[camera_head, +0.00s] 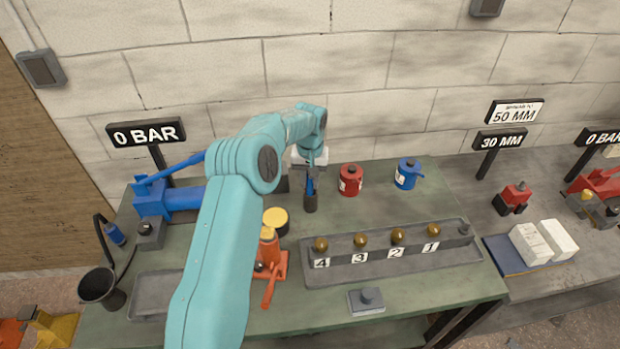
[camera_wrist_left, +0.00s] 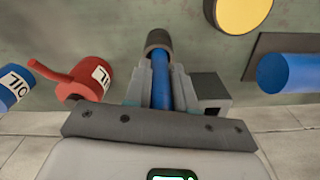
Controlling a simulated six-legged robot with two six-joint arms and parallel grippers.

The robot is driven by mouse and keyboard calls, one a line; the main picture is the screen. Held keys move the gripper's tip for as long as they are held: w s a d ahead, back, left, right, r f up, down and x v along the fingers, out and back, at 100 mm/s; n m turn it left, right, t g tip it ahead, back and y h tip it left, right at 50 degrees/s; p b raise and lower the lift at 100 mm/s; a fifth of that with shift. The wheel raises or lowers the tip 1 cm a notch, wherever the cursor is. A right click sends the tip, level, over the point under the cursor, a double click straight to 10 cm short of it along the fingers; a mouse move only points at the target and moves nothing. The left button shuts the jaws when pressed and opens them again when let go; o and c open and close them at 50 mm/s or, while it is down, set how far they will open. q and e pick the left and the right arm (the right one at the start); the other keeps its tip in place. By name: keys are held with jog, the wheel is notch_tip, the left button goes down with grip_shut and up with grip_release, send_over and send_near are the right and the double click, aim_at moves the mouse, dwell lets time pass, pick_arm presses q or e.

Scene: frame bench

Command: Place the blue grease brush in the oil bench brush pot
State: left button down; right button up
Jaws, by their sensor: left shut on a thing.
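My left gripper (camera_head: 310,176) is shut on the blue grease brush (camera_head: 310,188), over the back middle of the green bench. In the left wrist view, the blue handle (camera_wrist_left: 162,88) stands between the two grey fingers. A dark cylinder (camera_head: 310,204) is at the brush's lower end, also seen in the left wrist view (camera_wrist_left: 158,42). I cannot tell whether it is the brush's own head or a pot around it. A black open-topped cup (camera_head: 97,285) is at the bench's left edge. My right gripper is not in view.
A red can (camera_head: 350,180) and a blue can (camera_head: 408,173) are right of the gripper. A yellow-topped tin (camera_head: 276,220) and an orange jack (camera_head: 269,258) are in front. A numbered tray (camera_head: 455,256) with brass knobs lies front right. A dark block (camera_wrist_left: 209,91) is close beside the fingers.

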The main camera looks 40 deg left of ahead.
pick_arm(q)
jog(key=shift+w+f, duration=0.15)
jog(key=c, duration=0.9)
grip_release()
jog(key=shift+c, duration=0.2)
jog(key=shift+r, duration=0.25)
notch_tip(320, 180, up, 12)
jog(key=shift+f, duration=0.1)
jog(key=shift+f, duration=0.1)
